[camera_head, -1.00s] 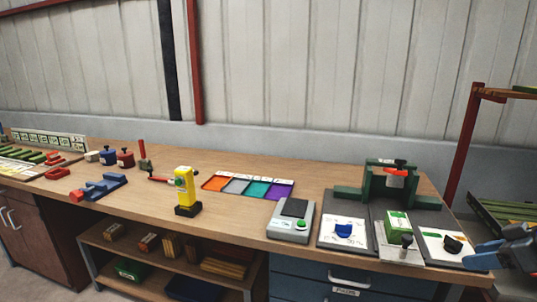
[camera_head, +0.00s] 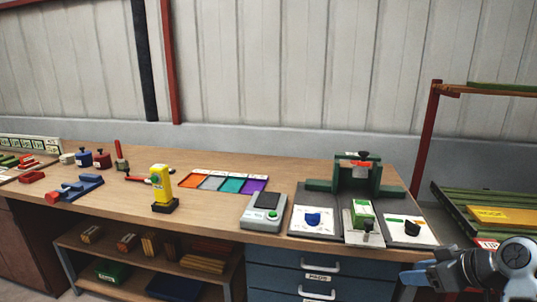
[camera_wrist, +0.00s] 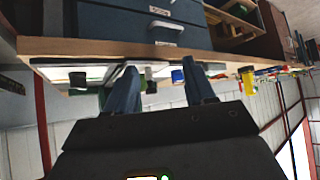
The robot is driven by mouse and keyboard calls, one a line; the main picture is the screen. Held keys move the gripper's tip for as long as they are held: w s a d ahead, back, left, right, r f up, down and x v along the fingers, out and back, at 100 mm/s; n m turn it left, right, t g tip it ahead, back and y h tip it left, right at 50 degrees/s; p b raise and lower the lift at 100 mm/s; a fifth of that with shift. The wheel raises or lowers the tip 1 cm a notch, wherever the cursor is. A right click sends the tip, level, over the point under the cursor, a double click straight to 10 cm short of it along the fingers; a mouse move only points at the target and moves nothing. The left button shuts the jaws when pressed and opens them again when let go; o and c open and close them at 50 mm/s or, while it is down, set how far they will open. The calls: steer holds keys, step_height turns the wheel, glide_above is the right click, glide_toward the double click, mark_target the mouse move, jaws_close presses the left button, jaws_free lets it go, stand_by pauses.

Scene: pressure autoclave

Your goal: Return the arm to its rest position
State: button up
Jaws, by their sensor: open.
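My gripper (camera_head: 418,277) is at the lower right of the head view, in front of the bench's right end, with part of my arm behind it. In the wrist view my gripper (camera_wrist: 160,88) shows two blue fingers spread apart with nothing between them. The wrist picture is upside down, with the bench edge (camera_wrist: 225,46) beyond the fingertips. The fingers look apart from the bench and its drawers.
The wooden bench (camera_head: 130,205) carries a green press-like fixture (camera_head: 357,177), a grey scale (camera_head: 263,212), a yellow device (camera_head: 162,188) and a coloured tray (camera_head: 222,183). Blue drawers (camera_head: 290,275) are below. A rack with a red post (camera_head: 425,140) stands at right.

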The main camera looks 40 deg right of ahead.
steer(key=s+a+f+m+h, duration=0.1)
steer(key=a+f, duration=0.3)
steer(key=a, duration=0.5)
steer(key=s+a+f+h, duration=0.1)
steer(key=a+f, duration=0.3)
steer(key=a, duration=0.5)
steer(key=s+a+r+n+t+y, duration=0.1)
steer(key=s+a+r+t, duration=0.2)
steer(key=s+a+r, duration=0.2)
steer(key=s+a+r+n+t+y, duration=0.2)
steer(key=s+a+r, duration=0.4)
steer(key=s+a, duration=0.4)
steer(key=shift+a+t, duration=0.2)
steer(key=shift+t, duration=0.2)
